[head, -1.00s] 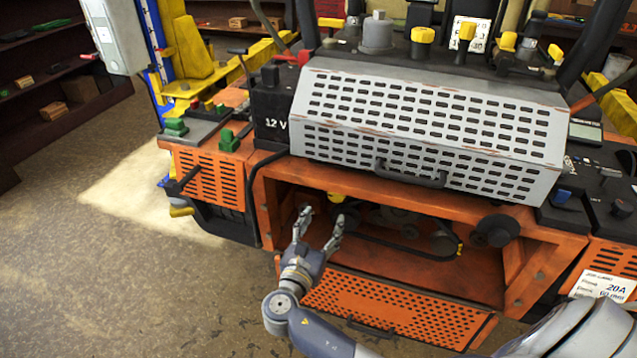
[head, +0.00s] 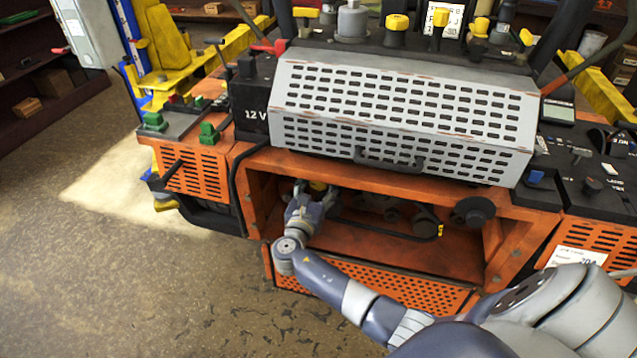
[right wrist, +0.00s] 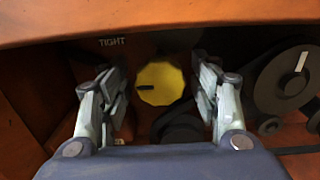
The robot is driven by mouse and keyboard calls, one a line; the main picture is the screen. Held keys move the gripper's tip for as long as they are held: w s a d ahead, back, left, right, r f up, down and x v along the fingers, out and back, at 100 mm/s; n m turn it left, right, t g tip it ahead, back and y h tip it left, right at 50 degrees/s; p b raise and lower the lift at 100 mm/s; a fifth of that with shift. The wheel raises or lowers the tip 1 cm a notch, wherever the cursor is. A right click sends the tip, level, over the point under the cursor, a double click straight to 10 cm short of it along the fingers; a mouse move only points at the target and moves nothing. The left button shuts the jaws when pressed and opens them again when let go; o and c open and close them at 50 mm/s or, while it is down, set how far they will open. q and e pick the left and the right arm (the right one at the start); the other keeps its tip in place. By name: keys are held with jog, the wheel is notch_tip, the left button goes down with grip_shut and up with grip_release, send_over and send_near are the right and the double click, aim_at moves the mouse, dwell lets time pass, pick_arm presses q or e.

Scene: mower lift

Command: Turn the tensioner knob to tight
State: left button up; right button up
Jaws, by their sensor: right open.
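The yellow tensioner knob (right wrist: 162,84) shows in the middle of the right wrist view, on the dark back of the orange bay. A dark pointer mark on its face points left. The label TIGHT (right wrist: 112,42) is up and to the left of the knob. My right gripper (right wrist: 160,90) is open, with one finger on each side of the knob and a gap visible on both sides. In the head view my right gripper (head: 312,194) reaches into the left part of the bay and mostly hides the knob (head: 318,186). My left gripper is not in view.
The bay's orange top edge (right wrist: 160,22) runs close above the fingers. Pulleys (right wrist: 285,82) and a belt lie right of the knob. A black round knob (head: 473,211) sits at the bay's right. A perforated orange panel (head: 390,285) hangs below, and a grey perforated cover (head: 400,115) is above.

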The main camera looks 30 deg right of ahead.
jog(key=shift+c, duration=0.4)
grip_shut()
